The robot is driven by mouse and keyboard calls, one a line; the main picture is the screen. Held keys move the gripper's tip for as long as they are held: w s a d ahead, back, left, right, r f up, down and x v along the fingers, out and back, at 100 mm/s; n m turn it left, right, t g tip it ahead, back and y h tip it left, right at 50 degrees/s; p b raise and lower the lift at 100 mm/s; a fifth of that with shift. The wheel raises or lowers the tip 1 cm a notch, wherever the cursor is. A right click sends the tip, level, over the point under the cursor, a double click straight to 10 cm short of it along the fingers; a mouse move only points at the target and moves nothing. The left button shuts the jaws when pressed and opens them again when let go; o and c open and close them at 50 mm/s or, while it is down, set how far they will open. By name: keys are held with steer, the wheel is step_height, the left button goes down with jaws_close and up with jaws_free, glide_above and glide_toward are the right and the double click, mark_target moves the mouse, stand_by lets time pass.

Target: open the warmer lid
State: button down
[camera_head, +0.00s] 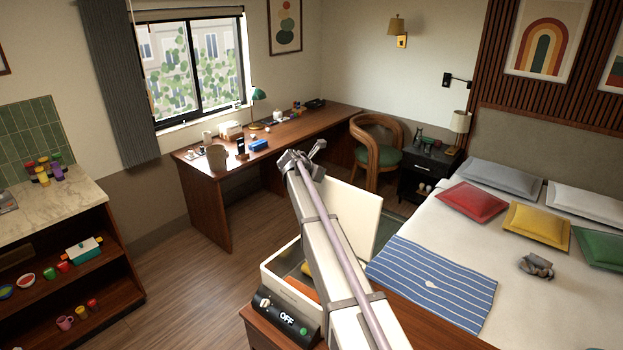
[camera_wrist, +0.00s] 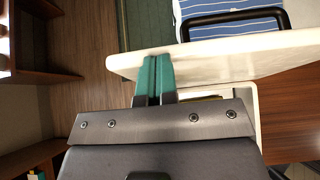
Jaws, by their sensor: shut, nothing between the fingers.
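The warmer (camera_head: 282,287) is a white box on a wooden stand, with a black front panel reading OFF. Its white lid (camera_head: 362,215) is raised and stands steeply upright at the box's back right; my arm covers part of it. In the wrist view the lid (camera_wrist: 225,62) crosses the picture edge-on, with a black handle (camera_wrist: 284,22) on its far side. My gripper (camera_wrist: 155,58) is shut and empty, its teal fingertips at the lid's near face, on the side of the box opening. I cannot tell whether they touch.
An orange thing (camera_head: 310,294) shows inside the box. The bed (camera_head: 470,300) with a blue striped runner (camera_head: 432,280) lies right of the warmer. A desk (camera_head: 285,135) stands at the back, a shelf unit (camera_head: 85,225) at left. The floor (camera_head: 195,285) between is clear.

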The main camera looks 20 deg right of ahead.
stand_by(0.5)
steer(key=p+v, duration=0.8)
steer(key=v, duration=0.5)
steer(key=shift+w+d+r, duration=0.2)
steer(key=shift+r, duration=0.1)
